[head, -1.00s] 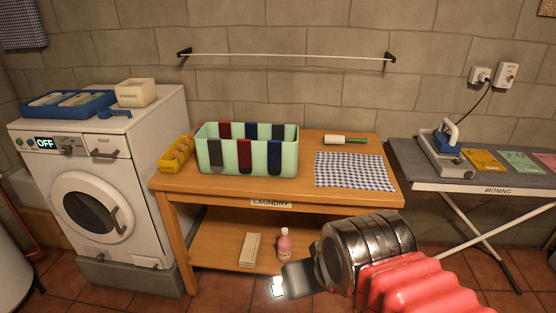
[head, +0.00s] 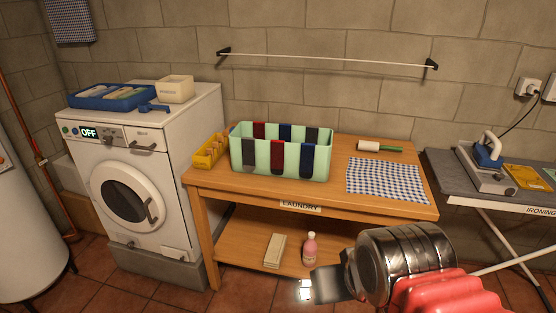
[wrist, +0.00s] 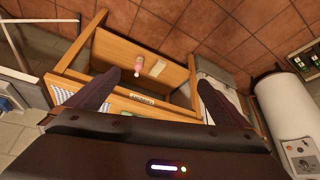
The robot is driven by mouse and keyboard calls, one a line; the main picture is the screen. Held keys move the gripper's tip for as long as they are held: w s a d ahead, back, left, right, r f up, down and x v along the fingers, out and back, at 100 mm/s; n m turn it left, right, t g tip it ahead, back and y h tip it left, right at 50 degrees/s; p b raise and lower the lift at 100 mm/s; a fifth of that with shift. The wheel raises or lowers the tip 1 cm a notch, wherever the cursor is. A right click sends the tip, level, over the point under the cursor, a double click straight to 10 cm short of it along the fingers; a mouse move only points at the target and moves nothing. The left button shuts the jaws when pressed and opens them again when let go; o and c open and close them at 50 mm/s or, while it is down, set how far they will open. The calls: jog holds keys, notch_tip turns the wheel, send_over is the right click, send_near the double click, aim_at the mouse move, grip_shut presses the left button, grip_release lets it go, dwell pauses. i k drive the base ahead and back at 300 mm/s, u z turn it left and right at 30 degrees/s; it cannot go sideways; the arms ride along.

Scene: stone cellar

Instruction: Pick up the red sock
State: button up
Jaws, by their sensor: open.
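A red sock (head: 277,158) hangs over the front wall of the mint-green basket (head: 325,160), between a dark grey sock (head: 249,152) and a navy one (head: 307,160). Another red piece (head: 259,130) shows at the basket's back wall. The basket stands on the wooden laundry table (head: 210,180). My gripper (head: 306,290) is in front of the table, low and apart from the basket. In the wrist view my gripper (wrist: 155,98) is open, with nothing between its fingers. The wrist view shows no red sock.
A yellow box (head: 210,152) touches or nearly touches the basket's left. A checked cloth (head: 385,180) and a roller (head: 378,147) lie right of it. A pink bottle (head: 310,248) stands on the lower shelf. The washing machine (head: 150,170) is left, the ironing board (head: 455,182) right.

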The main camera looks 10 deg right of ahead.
aim_at(277, 147)
jog(key=z, duration=0.15)
jog(key=i, duration=1.4)
jog(key=u, duration=0.7)
jog(key=i, duration=0.8)
jog(key=u, duration=0.5)
